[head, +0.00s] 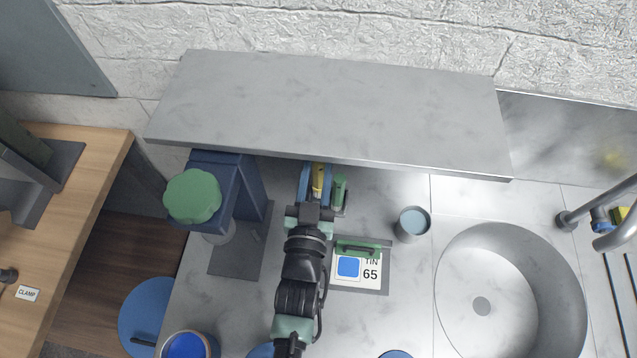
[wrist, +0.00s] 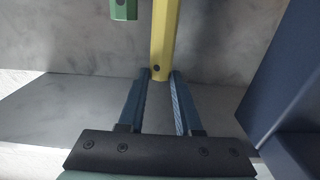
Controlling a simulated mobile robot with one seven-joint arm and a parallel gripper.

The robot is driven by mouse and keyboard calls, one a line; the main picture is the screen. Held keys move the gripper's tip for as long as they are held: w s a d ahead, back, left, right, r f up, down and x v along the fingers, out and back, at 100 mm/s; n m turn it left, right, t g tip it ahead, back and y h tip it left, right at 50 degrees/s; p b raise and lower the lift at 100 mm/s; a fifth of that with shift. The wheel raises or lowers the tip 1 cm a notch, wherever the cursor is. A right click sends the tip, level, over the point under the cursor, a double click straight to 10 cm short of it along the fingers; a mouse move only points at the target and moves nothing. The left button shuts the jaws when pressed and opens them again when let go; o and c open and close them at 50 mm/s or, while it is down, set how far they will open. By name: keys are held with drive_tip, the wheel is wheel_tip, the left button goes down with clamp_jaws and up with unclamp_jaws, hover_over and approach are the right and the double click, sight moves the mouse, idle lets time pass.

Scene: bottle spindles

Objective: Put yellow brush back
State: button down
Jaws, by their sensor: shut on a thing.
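The yellow brush (head: 318,180) is between the blue fingers of my gripper (head: 317,168), just in front of the grey shelf's edge. In the wrist view the yellow handle (wrist: 164,38) runs away from the fingertips of my gripper (wrist: 160,75), which are shut on its near end. The brush's far end is cut off there, and the shelf may hide part of it in the head view. A green handle (head: 339,188) stands just right of the gripper; a green piece also shows in the wrist view (wrist: 123,9).
A grey shelf (head: 330,110) overhangs the counter's back. A blue stand with a green knob (head: 192,196) is on the left. A TIN 65 card (head: 371,273) with a green object on it, a grey cup (head: 412,224) and a sink (head: 510,300) lie right.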

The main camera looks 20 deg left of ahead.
drive_tip(key=shift+w+f, duration=0.1)
drive_tip(key=shift+f, duration=2.9)
drive_tip(key=shift+f, duration=0.2)
drive_tip(key=c, duration=0.9)
unclamp_jaws()
drive_tip(key=shift+o, duration=0.2)
drive_tip(key=shift+r, duration=0.1)
drive_tip(key=shift+r, duration=0.25)
drive_tip(key=b, duration=0.2)
approach(319, 181)
drive_tip(key=shift+v, duration=1.55)
